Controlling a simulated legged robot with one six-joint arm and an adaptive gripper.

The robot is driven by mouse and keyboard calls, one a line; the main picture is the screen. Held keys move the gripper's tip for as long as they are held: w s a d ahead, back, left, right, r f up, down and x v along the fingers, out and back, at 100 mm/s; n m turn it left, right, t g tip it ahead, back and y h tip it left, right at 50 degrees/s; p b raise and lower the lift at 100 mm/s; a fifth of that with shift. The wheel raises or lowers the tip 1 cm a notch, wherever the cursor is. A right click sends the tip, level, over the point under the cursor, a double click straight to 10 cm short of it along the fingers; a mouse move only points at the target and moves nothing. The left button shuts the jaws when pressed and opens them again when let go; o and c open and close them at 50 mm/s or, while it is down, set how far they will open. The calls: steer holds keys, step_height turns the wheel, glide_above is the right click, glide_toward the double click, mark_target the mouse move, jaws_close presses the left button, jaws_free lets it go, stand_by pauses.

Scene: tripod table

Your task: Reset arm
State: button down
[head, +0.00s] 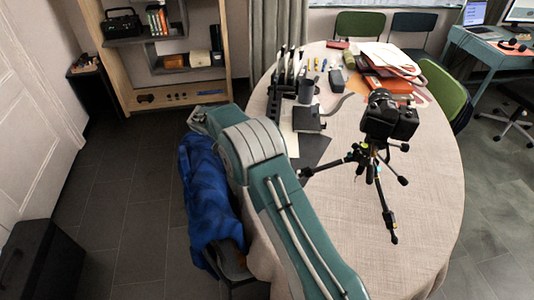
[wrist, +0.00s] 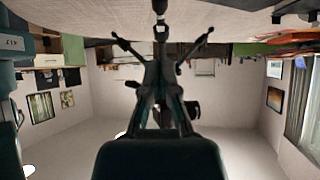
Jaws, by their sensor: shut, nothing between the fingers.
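My arm crosses the head view from the bottom, bent over the table's left edge; my gripper cannot be made out there. In the wrist view, which is upside down, my gripper (wrist: 161,64) points away from the camera, its dark fingers together and empty. The black tripod (head: 374,171) stands upright on the round table (head: 335,220) with a black camera (head: 390,117) on top, right of my arm. Spread tripod legs also show in the wrist view (wrist: 206,37), beyond my fingers and partly hidden by them. I cannot judge the gap between them.
A black rack (head: 290,90), a dark mug (head: 306,92) and papers (head: 390,58) crowd the table's far side. A blue cloth (head: 205,190) hangs over a chair at the left edge. A green chair (head: 445,90) stands at right. The table's front right is clear.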

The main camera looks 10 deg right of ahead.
steer(key=s+d+r+n+t+y, duration=0.1)
steer(key=s+d+r+n+y, duration=0.2)
steer(key=s+r+n, duration=0.35)
steer(key=s+d+r+n+t+y, duration=0.2)
steer(key=s+d+r+n+y, duration=0.15)
steer(key=s+r, duration=0.6)
steer(key=s+r+n+t+y, duration=0.1)
steer(key=s+r+n+t, duration=0.1)
steer(key=s+n, duration=0.3)
steer(key=s+d+r+n+t+y, duration=0.1)
steer(key=s+n, duration=0.5)
steer(key=s, duration=0.7)
step_height(320, 180, up, 2)
steer(key=shift+d+r+t+y, duration=0.15)
steer(key=shift+t+y, duration=0.6)
steer(key=shift+t, duration=0.45)
steer(key=c, duration=0.7)
jaws_free()
steer(key=shift+s, duration=0.2)
steer(key=shift+o, duration=0.2)
steer(key=m+g, duration=0.6)
steer(key=m, duration=1.5)
glide_above(299, 171)
step_height(299, 171, down, 17)
step_height(299, 171, down, 11)
steer(key=shift+r, duration=0.15)
